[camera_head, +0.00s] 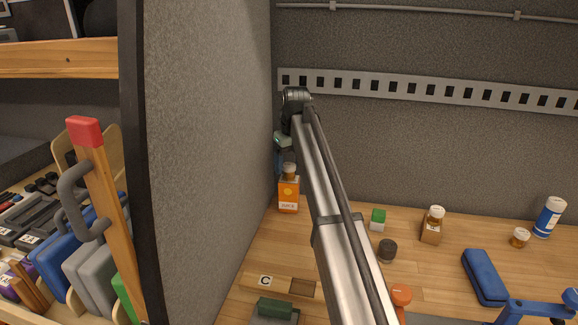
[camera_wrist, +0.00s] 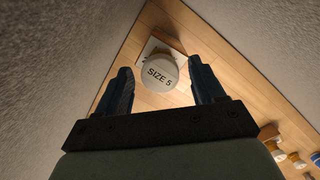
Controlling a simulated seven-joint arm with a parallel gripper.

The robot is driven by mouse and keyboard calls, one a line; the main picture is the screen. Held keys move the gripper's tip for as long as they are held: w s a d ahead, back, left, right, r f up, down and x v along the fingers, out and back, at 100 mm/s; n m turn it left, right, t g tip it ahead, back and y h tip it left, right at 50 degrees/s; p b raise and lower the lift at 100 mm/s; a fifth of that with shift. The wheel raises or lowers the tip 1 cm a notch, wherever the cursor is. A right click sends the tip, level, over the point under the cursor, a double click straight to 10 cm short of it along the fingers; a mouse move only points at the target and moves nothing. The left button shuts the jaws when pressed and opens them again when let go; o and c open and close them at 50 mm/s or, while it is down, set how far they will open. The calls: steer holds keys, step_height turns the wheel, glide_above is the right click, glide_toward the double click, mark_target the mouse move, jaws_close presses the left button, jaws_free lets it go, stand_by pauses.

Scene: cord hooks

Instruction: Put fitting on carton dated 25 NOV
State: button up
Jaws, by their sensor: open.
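An orange carton (camera_head: 289,194) with a pale label stands on the wooden bench against the grey partition; its print is too small to read. A pale round fitting (camera_head: 289,171) appears on top of it. In the wrist view a round pale top marked SIZE 5 (camera_wrist: 160,74) shows between my fingers. My gripper (camera_wrist: 160,66) is open, pointing down, one dark finger on either side of this top. I cannot tell whether the fingers are level with it or above it. In the head view my gripper (camera_head: 285,152) is just above the carton, partly hidden. No date is readable.
The partition (camera_head: 205,160) is close left of my gripper, with the back wall behind. Right on the bench stand a brown carton with a white-topped item (camera_head: 432,228), a green-and-white block (camera_head: 378,219), a dark cylinder (camera_head: 387,250), a blue case (camera_head: 484,278) and a blue bottle (camera_head: 549,218).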

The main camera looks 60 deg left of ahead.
mark_target(292, 167)
step_height(292, 167, up, 11)
steer(key=d, duration=0.1)
steer(key=shift+d, duration=0.3)
steer(key=shift+f, duration=0.1)
